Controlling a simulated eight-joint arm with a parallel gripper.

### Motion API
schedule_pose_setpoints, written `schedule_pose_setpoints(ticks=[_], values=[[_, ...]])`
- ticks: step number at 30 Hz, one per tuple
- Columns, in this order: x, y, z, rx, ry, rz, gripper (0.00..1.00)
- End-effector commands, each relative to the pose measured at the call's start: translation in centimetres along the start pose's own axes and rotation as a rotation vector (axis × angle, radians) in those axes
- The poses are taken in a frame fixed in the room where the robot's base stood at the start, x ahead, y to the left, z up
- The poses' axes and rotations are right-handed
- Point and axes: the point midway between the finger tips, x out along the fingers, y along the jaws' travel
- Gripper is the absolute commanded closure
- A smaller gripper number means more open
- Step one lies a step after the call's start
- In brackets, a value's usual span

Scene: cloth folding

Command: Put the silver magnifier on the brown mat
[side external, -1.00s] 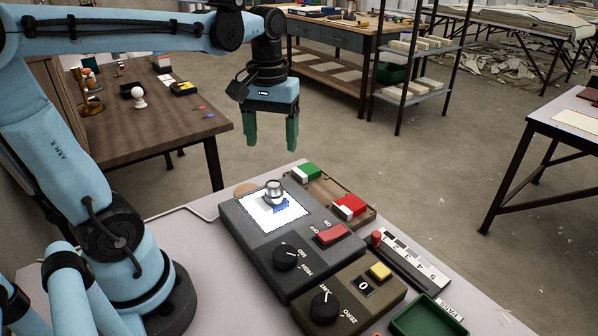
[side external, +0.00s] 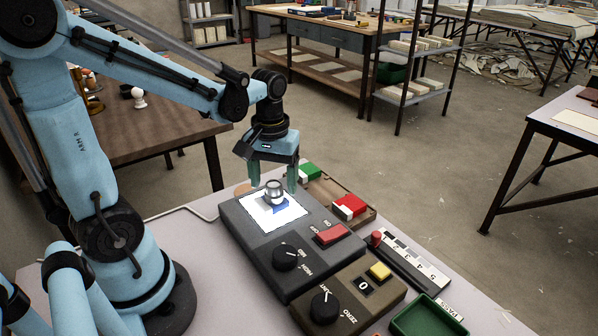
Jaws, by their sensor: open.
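The silver magnifier (side external: 273,192), a small cylinder-shaped loupe, stands upright on the lit white panel of the dark grey box. A round tan-brown mat (side external: 242,188) lies just behind the box's far left edge, partly hidden by it. My gripper (side external: 273,178) points down, open and empty, just above the magnifier. Its two green fingers appear on either side of the magnifier's top in the picture. I cannot tell whether they touch it.
The grey box (side external: 255,245) has a red switch (side external: 331,234) and a black knob (side external: 286,257). A wooden tray (side external: 325,194) with green and red blocks sits behind right. A green tray (side external: 428,316) and a ruler strip (side external: 415,262) lie at the front right.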

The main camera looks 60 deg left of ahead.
Motion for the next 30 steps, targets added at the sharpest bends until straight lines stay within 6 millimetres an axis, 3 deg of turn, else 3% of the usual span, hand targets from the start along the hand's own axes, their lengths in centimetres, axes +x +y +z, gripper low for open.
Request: schedule_pose_setpoints(ticks=[6, 14, 27, 30], values=[[1.5, 0.0, 0.0, 0.000, 0.002, 0.000, 0.27], [1.6, 0.0, 0.0, 0.000, 0.002, 0.000, 0.27], [1.6, 0.0, 0.0, 0.000, 0.002, 0.000, 0.91], [1.6, 0.0, 0.0, 0.000, 0.002, 0.000, 0.94]])
